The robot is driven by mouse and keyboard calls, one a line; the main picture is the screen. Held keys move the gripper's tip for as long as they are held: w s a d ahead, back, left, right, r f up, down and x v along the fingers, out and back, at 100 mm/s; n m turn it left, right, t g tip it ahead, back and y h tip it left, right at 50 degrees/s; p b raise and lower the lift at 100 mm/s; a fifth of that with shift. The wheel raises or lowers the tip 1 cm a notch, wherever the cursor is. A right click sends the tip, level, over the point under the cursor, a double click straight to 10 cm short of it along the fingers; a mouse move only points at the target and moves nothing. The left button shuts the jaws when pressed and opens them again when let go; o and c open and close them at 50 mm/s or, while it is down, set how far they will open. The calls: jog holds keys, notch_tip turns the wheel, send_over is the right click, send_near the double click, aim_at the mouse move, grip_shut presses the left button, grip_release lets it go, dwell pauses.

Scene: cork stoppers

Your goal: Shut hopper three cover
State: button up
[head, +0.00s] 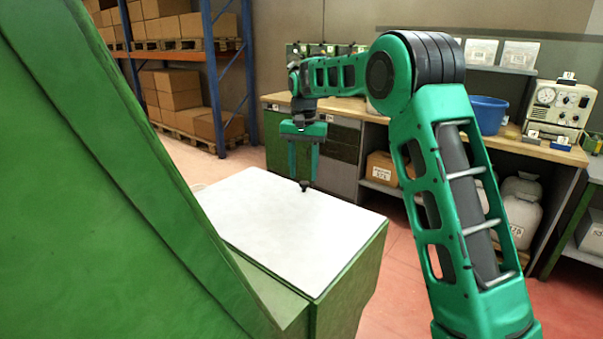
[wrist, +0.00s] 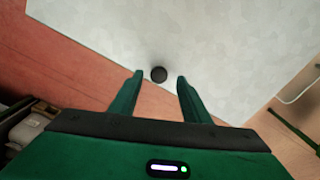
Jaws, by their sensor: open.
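A flat pale grey-white cover (head: 270,222) lies on top of a green box-shaped body (head: 350,285) in the head view. It appears level, and no opening shows beneath it. It also fills much of the wrist view (wrist: 230,50). A small black knob (head: 304,187) stands near the cover's far edge. My gripper (head: 303,176) points down above that edge, its two green fingers open and empty. In the wrist view the dark round knob (wrist: 159,74) shows in the gap between the fingertips (wrist: 159,77), with space on both sides. I see no number on this hopper.
A large green panel (head: 90,190) fills the left of the head view. A workbench (head: 480,140) behind carries a blue tub (head: 487,115) and a dial instrument (head: 558,108). Shelving with cardboard boxes (head: 175,85) stands at the back left. Red floor (head: 395,280) is open right of the hopper.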

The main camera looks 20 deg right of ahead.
notch_tip(320, 180, up, 10)
jog(key=shift+r, duration=0.2)
dwell(0.4)
